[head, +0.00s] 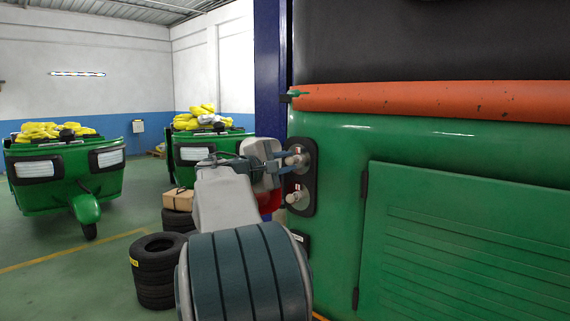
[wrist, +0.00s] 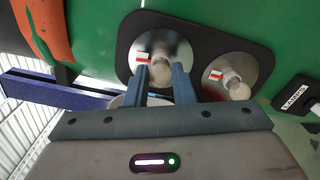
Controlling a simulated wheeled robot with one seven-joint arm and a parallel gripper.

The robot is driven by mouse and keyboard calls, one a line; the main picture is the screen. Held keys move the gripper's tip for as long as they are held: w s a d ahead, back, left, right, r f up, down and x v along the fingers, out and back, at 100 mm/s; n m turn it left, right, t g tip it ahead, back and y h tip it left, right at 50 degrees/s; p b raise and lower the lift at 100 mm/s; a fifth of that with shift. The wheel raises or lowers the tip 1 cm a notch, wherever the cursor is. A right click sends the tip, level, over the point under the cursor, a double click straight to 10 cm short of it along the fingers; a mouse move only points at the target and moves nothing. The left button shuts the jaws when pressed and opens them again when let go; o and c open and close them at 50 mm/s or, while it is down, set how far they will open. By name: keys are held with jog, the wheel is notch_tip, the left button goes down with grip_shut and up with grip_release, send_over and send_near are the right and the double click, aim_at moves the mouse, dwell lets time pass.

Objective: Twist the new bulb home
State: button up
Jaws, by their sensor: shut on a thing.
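A dark lamp plate (wrist: 197,30) is fixed to the green rickshaw body and carries two round metal reflectors. It also shows in the head view (head: 309,208). My gripper (wrist: 161,76) is shut on the bulb (wrist: 160,72) at the left reflector in the wrist view, the upper one in the head view. The bulb's pale glass shows between the fingertips, and its base sits at the reflector's middle. How far it is seated cannot be told. A second bulb (wrist: 237,88) sits in the other reflector, clear of my fingers.
The green rickshaw body (head: 450,160) with an orange bar (head: 430,97) fills the right side. A blue post (head: 270,70) stands close behind my gripper. Stacked tyres (head: 153,265) and a cardboard box (head: 178,200) stand left. Two green rickshaws stand farther back.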

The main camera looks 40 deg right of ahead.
jog(key=shift+b, duration=0.4)
jog(key=o, duration=0.8)
jog(key=shift+d+r+m, duration=0.1)
jog(key=shift+d+m, duration=0.05)
jog(key=shift+m, duration=0.15)
jog(key=shift+c, duration=0.6)
jog(key=shift+a+f+b, duration=0.2)
jog(key=shift+a+b, duration=0.1)
jog(key=shift+a, duration=0.3)
jog(key=a+b, duration=0.1)
jog(key=a, duration=0.6)
jog(key=shift+s+r+b, duration=0.2)
jog(key=shift+s+b, duration=0.05)
jog(key=shift+b, duration=0.15)
jog(key=a+b, duration=0.1)
jog(key=a, duration=1)
jog(key=shift+s, duration=0.45)
